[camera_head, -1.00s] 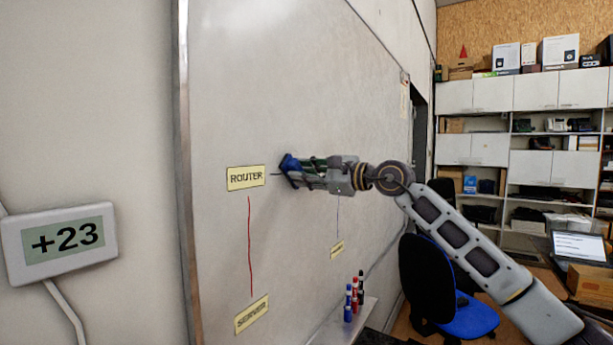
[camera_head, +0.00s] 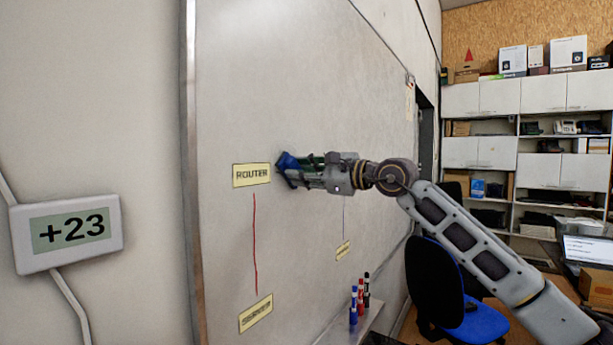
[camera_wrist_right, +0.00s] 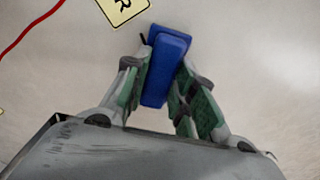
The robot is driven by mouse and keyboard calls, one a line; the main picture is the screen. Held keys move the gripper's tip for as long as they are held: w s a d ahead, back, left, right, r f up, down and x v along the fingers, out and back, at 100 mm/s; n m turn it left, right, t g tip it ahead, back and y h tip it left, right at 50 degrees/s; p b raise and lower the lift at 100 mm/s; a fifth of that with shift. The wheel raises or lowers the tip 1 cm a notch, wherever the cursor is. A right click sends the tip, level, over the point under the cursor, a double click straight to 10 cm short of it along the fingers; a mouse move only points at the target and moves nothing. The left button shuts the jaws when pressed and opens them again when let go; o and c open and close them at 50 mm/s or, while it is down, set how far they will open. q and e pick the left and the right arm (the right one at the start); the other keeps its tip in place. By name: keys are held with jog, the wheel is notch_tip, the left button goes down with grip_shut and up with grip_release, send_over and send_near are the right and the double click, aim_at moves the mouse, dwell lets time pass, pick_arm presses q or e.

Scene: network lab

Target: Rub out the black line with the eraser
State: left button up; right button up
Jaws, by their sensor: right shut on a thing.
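My right gripper (camera_head: 300,172) is shut on the blue eraser (camera_head: 286,161) and holds it at the whiteboard (camera_head: 300,70), just right of the yellow ROUTER label (camera_head: 252,175). In the right wrist view the eraser (camera_wrist_right: 166,68) sits between the green-padded fingers (camera_wrist_right: 160,95). A short black mark (camera_wrist_right: 143,40) shows beside the eraser's upper end, near the label's corner. In the head view no black line shows between label and eraser; the gripper hides the board behind it. My left gripper is not in view.
A red line (camera_head: 255,245) runs from ROUTER down to a lower label (camera_head: 256,314). A thin dark line (camera_head: 344,217) leads to another small label (camera_head: 343,250). Markers (camera_head: 360,300) stand on a ledge below. A blue chair (camera_head: 470,325) is at right.

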jog(key=shift+s+a, duration=0.1)
jog(key=shift+a, duration=0.05)
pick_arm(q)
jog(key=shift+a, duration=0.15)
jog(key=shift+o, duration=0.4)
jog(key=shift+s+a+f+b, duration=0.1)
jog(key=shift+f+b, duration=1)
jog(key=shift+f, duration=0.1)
pick_arm(e)
jog(key=shift+s+a+f, duration=0.1)
jog(key=shift+s+a, duration=0.3)
jog(key=shift+s, duration=0.2)
jog(key=shift+s+a+f, duration=0.1)
jog(key=shift+s+a, duration=0.3)
jog(key=shift+s, duration=0.2)
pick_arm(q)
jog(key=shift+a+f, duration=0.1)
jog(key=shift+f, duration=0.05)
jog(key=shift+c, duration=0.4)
pick_arm(e)
jog(key=shift+s+a+r, duration=0.1)
jog(key=shift+s, duration=0.15)
jog(key=shift+a, duration=0.1)
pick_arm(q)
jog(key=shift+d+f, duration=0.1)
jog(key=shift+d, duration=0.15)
pick_arm(e)
jog(key=shift+s, duration=0.1)
